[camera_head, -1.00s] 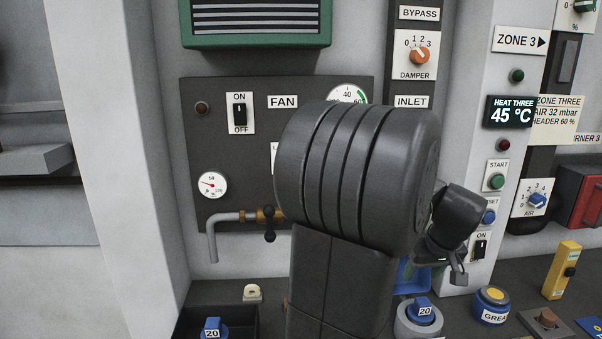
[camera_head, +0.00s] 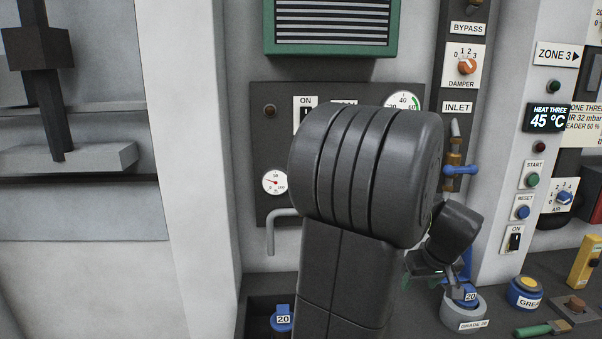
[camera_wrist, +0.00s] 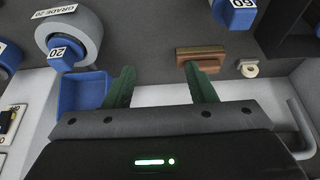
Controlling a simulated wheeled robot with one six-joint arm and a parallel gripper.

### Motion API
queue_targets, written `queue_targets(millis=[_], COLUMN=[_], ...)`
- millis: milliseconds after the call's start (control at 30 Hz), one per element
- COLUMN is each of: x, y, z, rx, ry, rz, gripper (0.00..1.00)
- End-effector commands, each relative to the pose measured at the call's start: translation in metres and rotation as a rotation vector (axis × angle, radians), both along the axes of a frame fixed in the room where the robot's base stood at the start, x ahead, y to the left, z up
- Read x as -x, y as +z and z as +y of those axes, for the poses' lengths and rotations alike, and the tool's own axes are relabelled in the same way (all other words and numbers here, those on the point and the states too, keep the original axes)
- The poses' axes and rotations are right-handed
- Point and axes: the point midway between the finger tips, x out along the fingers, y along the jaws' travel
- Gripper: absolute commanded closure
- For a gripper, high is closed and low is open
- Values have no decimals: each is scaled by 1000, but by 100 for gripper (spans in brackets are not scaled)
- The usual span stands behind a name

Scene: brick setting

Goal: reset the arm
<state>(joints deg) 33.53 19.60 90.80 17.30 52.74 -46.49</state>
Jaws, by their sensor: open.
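My gripper (camera_wrist: 161,80) is open in the wrist view, its two green fingers apart with nothing between them. In the head view my gripper (camera_head: 440,272) shows small and partly hidden behind my dark arm, low over the bench beside a blue "20" piece (camera_head: 468,297). My bent arm covers the middle of the head view and hides part of the fan panel. In the wrist view a brown block (camera_wrist: 201,56) lies beyond the right finger. A blue open box (camera_wrist: 84,94) is beside the left finger.
A grey "GRADE 20" ring (camera_head: 462,314) and a blue-and-yellow grease pot (camera_head: 524,293) stand on the bench right of my arm. Another blue "20" piece (camera_head: 283,319) is at left. The fan panel (camera_head: 263,148) and inlet column (camera_head: 457,90) rise behind.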

Motion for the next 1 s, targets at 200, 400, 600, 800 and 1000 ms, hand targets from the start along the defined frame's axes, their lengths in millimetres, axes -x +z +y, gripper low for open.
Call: queue_targets(millis=[200, 400, 600, 800, 1000], x=[1, 1, 3, 8, 9], y=[-34, -72, -85, -74, -72], z=[0, 0, -1, -1, -1], rx=[-2, -3, 3, 1, 0], ry=[-1, -1, -1, 0, 0], rz=[5, 6, -2, 1, 2], gripper=[50, 50, 50, 50, 50])
